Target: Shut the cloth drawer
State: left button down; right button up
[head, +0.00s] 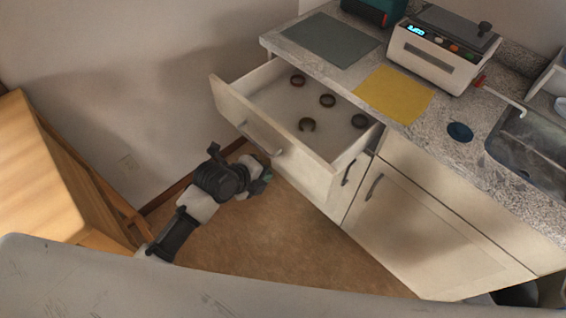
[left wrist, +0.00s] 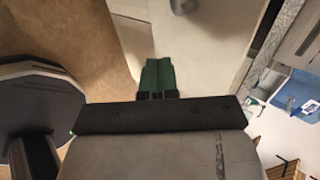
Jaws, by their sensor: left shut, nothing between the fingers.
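The cream drawer (head: 312,172) under the grey counter stands pulled out. It holds several small dark rings, one of them with a gap, and no cloth can be made out in it. Its front has a metal bar handle (head: 262,137). My left gripper (head: 266,176) is in front of the drawer front and below the handle in the picture; I cannot tell whether it touches. In the left wrist view its green fingertips (left wrist: 158,72) are together and empty, with a cream panel (left wrist: 215,45) just ahead. My right gripper is not in view.
A closed cabinet door (head: 420,215) is right of the drawer. On the counter are a yellow cloth (head: 394,94), a grey mat (head: 330,39), a white appliance (head: 440,52) and a sink (head: 535,150). A wooden piece of furniture (head: 50,170) stands at left. Brown floor (head: 280,245) lies clear between.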

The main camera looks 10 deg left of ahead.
aim_at(290, 163)
pick_arm(q)
jog(key=w+d+f, duration=0.2)
jog(key=w, duration=0.1)
jog(key=w+d+f, duration=0.1)
jog(key=shift+w+d+p, duration=0.3)
jog(key=shift+w+d, duration=0.05)
jog(key=shift+w, duration=0.05)
jog(key=shift+w+d, duration=0.35)
jog(key=shift+w, duration=0.1)
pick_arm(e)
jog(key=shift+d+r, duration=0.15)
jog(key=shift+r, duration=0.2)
